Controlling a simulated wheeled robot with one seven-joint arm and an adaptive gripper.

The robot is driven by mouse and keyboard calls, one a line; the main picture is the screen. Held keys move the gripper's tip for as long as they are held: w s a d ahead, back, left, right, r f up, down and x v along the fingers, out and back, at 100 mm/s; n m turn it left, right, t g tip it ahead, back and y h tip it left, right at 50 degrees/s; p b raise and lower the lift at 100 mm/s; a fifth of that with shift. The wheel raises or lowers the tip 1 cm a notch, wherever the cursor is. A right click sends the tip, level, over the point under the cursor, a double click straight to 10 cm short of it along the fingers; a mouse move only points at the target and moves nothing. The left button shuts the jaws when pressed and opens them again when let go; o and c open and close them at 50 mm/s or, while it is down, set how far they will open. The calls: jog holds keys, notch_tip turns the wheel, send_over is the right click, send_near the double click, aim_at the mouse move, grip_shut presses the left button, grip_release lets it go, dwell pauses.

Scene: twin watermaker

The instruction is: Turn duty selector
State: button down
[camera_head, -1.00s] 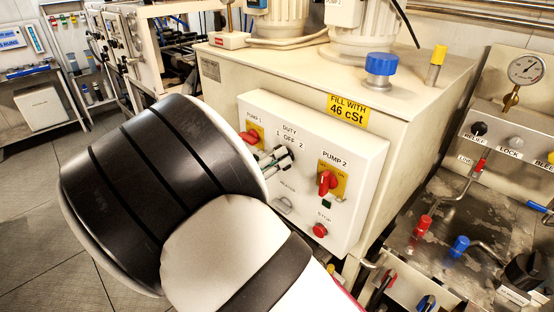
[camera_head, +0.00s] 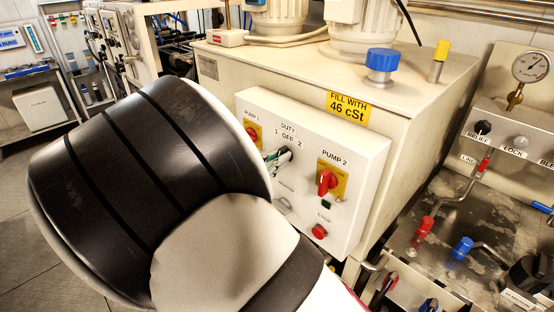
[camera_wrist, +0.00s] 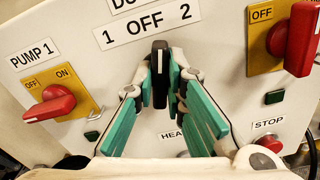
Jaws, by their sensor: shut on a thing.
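The duty selector is a black knob (camera_wrist: 160,62) with a white pointer line, under the "1 OFF 2" label (camera_wrist: 145,27) on the white control panel. In the wrist view its line points up at OFF. My gripper (camera_wrist: 159,84) has its green-padded fingers on both sides of the knob and is shut on it. In the head view my gripper (camera_head: 277,157) shows small at the panel, beyond my large black and white arm link, and the knob is mostly hidden there.
A red Pump 1 switch (camera_wrist: 50,104) is left of the selector, and a red Pump 2 switch (camera_head: 327,181) is right. A red stop button (camera_head: 319,231) sits low on the panel. The tank top carries a blue cap (camera_head: 382,65). My arm covers the panel's lower left.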

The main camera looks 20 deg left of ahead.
jog(key=m+b, duration=0.1)
jog(key=m, duration=0.4)
jog(key=shift+f+b, duration=0.15)
jog(key=shift+b, duration=0.2)
jog(key=shift+s+m, duration=0.1)
jog(key=shift+m, duration=0.2)
jog(key=c, duration=1.6)
grip_release()
jog(key=shift+c, duration=0.2)
jog(key=v, duration=1.2)
jog(key=shift+d, duration=0.15)
